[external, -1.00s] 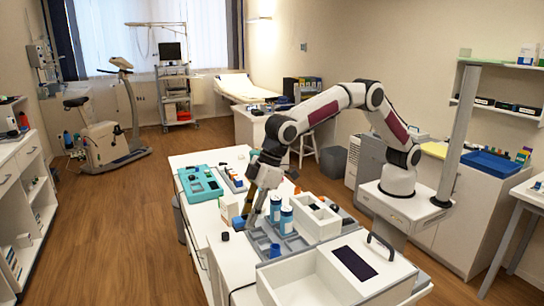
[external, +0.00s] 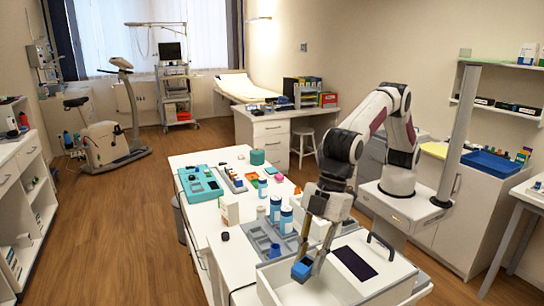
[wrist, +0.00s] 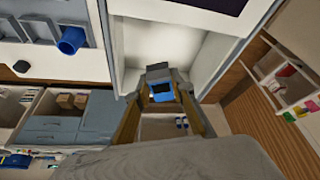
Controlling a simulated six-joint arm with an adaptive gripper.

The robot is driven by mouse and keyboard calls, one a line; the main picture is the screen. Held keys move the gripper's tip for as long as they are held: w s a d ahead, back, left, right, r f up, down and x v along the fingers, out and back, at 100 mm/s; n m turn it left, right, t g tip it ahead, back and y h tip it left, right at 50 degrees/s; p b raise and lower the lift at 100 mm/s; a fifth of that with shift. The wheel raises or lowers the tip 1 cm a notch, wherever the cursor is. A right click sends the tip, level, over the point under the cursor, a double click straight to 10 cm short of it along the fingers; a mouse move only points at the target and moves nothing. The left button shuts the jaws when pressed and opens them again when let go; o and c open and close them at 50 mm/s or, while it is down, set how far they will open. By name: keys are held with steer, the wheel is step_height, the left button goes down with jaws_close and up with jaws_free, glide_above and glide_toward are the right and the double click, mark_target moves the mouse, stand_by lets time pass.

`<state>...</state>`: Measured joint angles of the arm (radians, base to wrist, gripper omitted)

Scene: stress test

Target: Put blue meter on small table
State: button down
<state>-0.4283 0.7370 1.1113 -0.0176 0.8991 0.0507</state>
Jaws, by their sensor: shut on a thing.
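The blue meter (external: 301,270) is a small boxy thing with a blue face. My gripper (external: 304,263) is shut on it and holds it over the near white open box (external: 285,296). In the wrist view the meter (wrist: 162,91) sits between the fingertips (wrist: 160,96), its dark screen showing, with the white box interior behind it. A white table (external: 527,196) stands partly in view at the right edge; I cannot tell whether it is the small table.
On the counter (external: 220,260) stand a grey compartment tray (external: 262,238), blue-and-white bottles (external: 286,220) and a teal tray (external: 200,183). A black handle (external: 380,246) rises by the white box. A tall grey post (external: 458,135) stands beside my base. Floor at left is open.

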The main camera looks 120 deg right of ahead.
steer(key=shift+a, duration=0.2)
glide_above(303, 304)
steer(key=s, duration=0.1)
steer(key=shift+s+d+f, duration=0.1)
steer(key=shift+f, duration=1.2)
steer(key=shift+s+d+f, duration=0.1)
steer(key=shift+f, duration=1.15)
steer(key=shift+f, duration=2.5)
steer(key=shift+f, duration=0.1)
steer(key=c, duration=1.7)
jaws_free()
